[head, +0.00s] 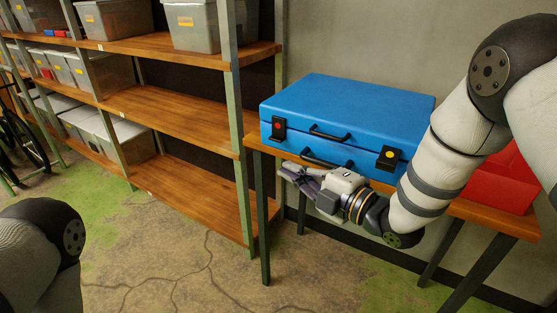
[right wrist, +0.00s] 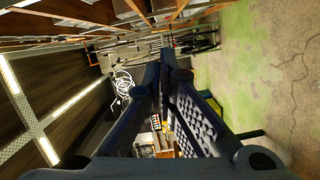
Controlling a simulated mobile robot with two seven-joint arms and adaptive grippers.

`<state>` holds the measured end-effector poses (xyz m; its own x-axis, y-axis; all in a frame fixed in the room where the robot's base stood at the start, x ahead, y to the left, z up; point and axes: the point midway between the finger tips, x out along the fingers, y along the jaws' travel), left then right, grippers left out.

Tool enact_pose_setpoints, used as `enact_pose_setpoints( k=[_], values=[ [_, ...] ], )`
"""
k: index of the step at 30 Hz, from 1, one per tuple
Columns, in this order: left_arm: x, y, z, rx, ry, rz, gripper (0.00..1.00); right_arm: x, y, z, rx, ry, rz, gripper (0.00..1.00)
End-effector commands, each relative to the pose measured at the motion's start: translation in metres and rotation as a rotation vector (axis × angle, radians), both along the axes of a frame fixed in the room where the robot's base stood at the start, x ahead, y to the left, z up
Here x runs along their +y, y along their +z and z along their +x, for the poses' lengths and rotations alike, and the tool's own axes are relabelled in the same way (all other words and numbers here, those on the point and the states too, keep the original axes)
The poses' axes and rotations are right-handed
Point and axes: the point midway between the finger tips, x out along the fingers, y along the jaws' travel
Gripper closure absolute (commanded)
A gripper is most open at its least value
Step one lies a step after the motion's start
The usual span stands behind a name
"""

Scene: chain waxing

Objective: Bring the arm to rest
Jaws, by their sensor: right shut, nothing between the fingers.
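My right gripper (head: 291,172) is in front of the blue case, near the table's front edge, with its arm coming in from the right. In the right wrist view its fingers (right wrist: 168,62) come together at the tips with nothing between them. The blue case (head: 350,112) lies closed on the wooden table (head: 466,210), with black handles and two latches, one with a red dot and one with a yellow dot. Part of its lower front is hidden behind my right gripper and arm. My left arm shows only at the lower left edge, and its gripper is out of view.
A red box (head: 500,182) stands on the table's right, partly behind my right arm. Wooden shelves (head: 182,117) with grey bins (head: 112,18) stand left of the table. A bicycle (head: 22,140) is at the far left. The floor (head: 165,250) before the shelves is clear.

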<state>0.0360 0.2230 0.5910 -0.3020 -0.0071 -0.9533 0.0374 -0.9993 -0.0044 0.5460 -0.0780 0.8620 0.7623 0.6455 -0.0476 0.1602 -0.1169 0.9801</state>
Motion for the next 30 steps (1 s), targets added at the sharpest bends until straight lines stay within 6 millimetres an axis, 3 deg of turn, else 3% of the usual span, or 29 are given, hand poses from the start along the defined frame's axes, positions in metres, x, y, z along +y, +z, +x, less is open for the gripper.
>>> enact_pose_setpoints(
  k=[12, 14, 17, 20, 23, 24, 27, 30],
  values=[
    [0.000, 0.001, 0.000, -0.001, 0.000, 0.000, 1.00, -0.005, -0.003, -0.005, 0.012, -0.004, 0.003, 1.00],
    [0.000, 0.002, 0.001, -0.005, 0.000, 0.000, 1.00, -0.008, -0.017, -0.011, 0.080, -0.027, 0.019, 1.00],
    [0.000, 0.006, 0.005, -0.018, 0.000, 0.000, 1.00, -0.026, -0.075, -0.039, 0.364, -0.144, 0.094, 1.00],
    [0.000, 0.011, 0.010, -0.036, 0.001, 0.000, 1.00, -0.052, -0.149, -0.099, 0.753, -0.352, 0.202, 1.00],
    [0.000, 0.015, 0.015, -0.051, 0.001, 0.000, 1.00, -0.078, -0.207, -0.176, 1.102, -0.603, 0.298, 1.00],
    [0.000, 0.017, 0.017, -0.058, 0.002, 0.000, 1.00, -0.088, -0.224, -0.211, 1.229, -0.716, 0.331, 1.00],
    [0.000, 0.021, 0.021, -0.073, 0.002, 0.000, 1.00, -0.110, -0.251, -0.303, 1.501, -1.023, 0.400, 1.00],
    [0.000, 0.025, 0.024, -0.085, 0.002, 0.000, 1.00, -0.127, -0.257, -0.386, 1.687, -1.327, 0.441, 1.00]
  ],
)
